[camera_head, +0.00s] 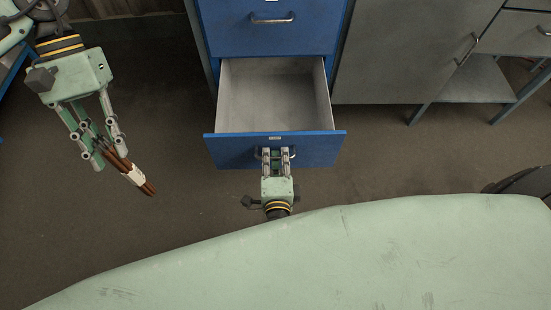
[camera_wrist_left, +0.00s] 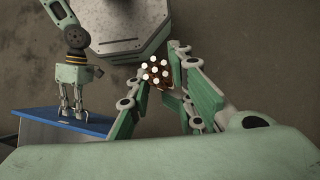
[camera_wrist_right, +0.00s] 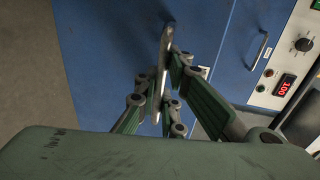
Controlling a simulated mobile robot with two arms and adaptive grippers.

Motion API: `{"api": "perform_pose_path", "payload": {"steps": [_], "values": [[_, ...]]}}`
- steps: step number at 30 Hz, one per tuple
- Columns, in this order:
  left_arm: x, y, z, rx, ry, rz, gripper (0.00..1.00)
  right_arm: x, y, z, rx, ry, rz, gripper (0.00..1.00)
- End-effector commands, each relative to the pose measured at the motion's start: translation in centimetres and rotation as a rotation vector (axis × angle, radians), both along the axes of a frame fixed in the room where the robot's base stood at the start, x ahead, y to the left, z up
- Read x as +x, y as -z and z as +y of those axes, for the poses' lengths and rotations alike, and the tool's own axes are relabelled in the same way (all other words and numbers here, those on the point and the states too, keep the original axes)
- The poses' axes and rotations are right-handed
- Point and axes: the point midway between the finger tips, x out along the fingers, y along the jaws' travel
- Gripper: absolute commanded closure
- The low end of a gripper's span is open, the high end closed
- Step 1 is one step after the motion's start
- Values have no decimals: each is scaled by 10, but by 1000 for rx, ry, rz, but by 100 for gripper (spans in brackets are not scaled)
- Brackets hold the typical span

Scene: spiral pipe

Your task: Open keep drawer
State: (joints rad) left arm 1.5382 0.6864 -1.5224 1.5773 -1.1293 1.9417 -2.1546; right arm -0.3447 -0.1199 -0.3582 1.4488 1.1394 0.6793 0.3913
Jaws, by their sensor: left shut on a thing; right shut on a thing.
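A blue cabinet drawer (camera_head: 228,151) is pulled out in the head view, and its grey inside looks empty. A small label on its front is too small to read. My right gripper (camera_head: 275,154) is shut on the drawer's metal handle, which shows between the fingers in the right wrist view (camera_wrist_right: 162,72). My left gripper (camera_head: 108,152) is shut on a bundle of brown sticks (camera_head: 146,186) with a white wrap, held in the air left of the drawer. The bundle's pale ends show in the left wrist view (camera_wrist_left: 153,67).
Above the open drawer is a closed blue drawer (camera_head: 225,30) with a metal handle (camera_head: 272,19). A grey cabinet (camera_head: 400,50) and a metal-legged table with a shelf (camera_head: 475,80) stand to the right. The floor left of the drawer is bare.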

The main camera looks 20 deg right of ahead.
Motion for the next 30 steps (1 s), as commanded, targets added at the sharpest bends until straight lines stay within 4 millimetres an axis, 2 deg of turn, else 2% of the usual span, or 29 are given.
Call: {"api": "perform_pose_path", "payload": {"steps": [1, 2, 3, 9, 20, 23, 30], "values": [[0, 0, 0, -1, 1, 0, 100, -1, 1, 0, 1, 0, 2, 100], [0, 0, 0, -1, 1, 0, 100, -1, 1, 0, 1, 0, 2, 92], [0, 0, 0, -1, 1, 0, 100, -1, 1, 0, 1, 0, 2, 89], [0, 0, 0, -1, 1, 0, 100, -1, 0, 0, 0, 0, 1, 73], [0, -1, 0, -1, 1, 0, 100, -5, 0, 1, 0, 0, 1, 73], [0, -1, 0, -1, 1, 0, 100, -16, -2, 5, 1, -1, 3, 73], [0, -1, 0, -1, 1, 0, 100, -64, -12, 18, 2, 1, 4, 73]]}}
